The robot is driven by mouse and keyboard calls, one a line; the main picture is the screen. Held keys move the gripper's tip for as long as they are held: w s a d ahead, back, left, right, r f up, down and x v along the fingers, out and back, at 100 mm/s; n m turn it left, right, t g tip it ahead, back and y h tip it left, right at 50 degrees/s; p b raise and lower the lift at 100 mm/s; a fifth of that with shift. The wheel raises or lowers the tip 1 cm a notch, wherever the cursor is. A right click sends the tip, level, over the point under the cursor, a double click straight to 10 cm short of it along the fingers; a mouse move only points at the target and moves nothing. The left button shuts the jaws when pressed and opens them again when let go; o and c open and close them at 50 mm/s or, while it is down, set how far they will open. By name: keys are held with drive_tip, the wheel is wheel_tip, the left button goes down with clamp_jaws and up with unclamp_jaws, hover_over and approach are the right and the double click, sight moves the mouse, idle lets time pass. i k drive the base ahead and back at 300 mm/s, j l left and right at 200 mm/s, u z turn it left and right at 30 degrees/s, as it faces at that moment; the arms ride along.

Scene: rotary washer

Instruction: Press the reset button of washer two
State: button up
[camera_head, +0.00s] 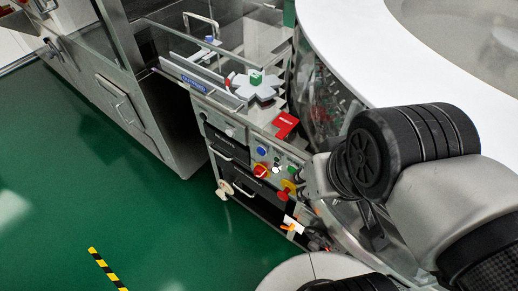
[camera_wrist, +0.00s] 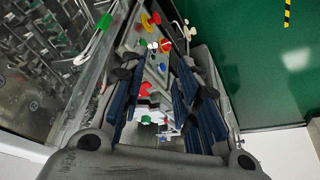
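The washer's control panel (camera_head: 244,150) faces the aisle in the head view. It carries blue (camera_head: 261,151), green (camera_head: 291,169), white (camera_head: 277,170), yellow and red (camera_head: 260,170) controls. Labels are too small to read, so I cannot tell which is the reset button or which washer is number two. In the wrist view, my gripper (camera_wrist: 157,68) is open, with its two dark, blue-padded fingers apart and nothing held. Between and beyond them show a green button (camera_wrist: 142,42), a white button (camera_wrist: 153,45), a blue button (camera_wrist: 163,67) and a red part (camera_wrist: 145,88).
A grey star-shaped part (camera_head: 258,87) and a red box (camera_head: 285,124) sit on top of the machine. A large round white-rimmed housing (camera_head: 345,50) stands close on the right. Open green floor (camera_head: 100,190) lies at the left, with a yellow-black strip (camera_head: 107,269).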

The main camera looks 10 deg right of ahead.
sight(261, 152)
drive_tip(key=j, duration=1)
drive_tip(key=k+j+u, duration=0.1)
drive_tip(key=j, duration=0.85)
